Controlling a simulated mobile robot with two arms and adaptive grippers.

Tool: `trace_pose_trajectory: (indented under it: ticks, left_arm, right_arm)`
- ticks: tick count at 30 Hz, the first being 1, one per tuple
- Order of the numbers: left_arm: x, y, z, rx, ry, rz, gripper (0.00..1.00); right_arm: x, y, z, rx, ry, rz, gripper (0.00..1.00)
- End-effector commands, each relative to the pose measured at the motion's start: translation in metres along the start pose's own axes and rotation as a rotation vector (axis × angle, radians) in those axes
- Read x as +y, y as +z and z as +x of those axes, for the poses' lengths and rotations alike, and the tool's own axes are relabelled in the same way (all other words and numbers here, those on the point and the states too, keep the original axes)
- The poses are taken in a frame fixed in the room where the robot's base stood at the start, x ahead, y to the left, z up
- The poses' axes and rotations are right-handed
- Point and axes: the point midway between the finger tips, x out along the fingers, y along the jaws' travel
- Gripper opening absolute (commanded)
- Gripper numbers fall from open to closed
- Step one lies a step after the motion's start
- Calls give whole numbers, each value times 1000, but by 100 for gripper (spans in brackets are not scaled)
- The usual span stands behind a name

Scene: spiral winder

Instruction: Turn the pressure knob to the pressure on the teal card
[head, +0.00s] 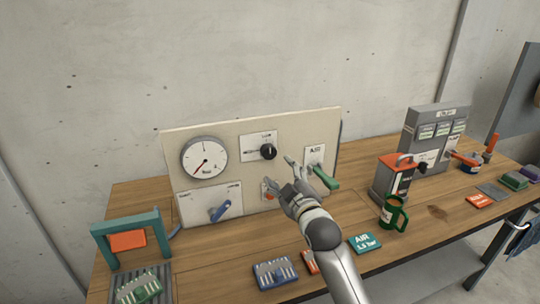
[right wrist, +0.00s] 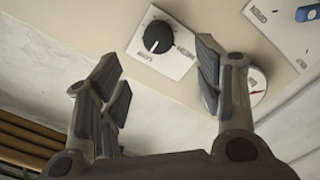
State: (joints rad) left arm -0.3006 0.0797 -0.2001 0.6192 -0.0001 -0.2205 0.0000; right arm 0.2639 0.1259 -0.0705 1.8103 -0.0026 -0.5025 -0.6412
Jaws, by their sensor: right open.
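The black pressure knob (head: 268,151) sits on a white plate on the upright beige panel (head: 235,125), and it also shows in the right wrist view (right wrist: 157,37) with a white mark on its face. A round white gauge (head: 204,158) is left of it, its red needle pointing down-left. The teal card (head: 365,243) lies on the table, reading "AIR" and a bar figure that looks like 5.5. My right gripper (head: 281,174) is open and empty, below and in front of the knob. In the right wrist view its fingers (right wrist: 157,68) are spread, apart from the knob. My left gripper is out of view.
A green lever (head: 325,178) is close right of my right gripper; a blue lever (head: 220,211) is lower left on the panel. A green mug (head: 392,212) and a grey-orange device (head: 393,178) stand right. A blue tray (head: 275,273) lies in front.

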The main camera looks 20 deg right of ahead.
Motion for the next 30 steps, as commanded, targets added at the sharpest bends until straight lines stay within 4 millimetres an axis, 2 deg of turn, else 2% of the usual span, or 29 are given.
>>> trace_pose_trajectory:
  ticks: [5, 21, 30]
  left_arm:
    - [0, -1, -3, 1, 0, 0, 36]
    - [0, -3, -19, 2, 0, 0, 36]
    - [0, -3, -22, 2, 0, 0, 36]
  right_arm:
    - [3, -2, 13, 6, 6, -3, 61]
    - [3, -3, 86, 5, 4, -2, 61]
    - [2, -2, 106, 5, 3, -2, 61]
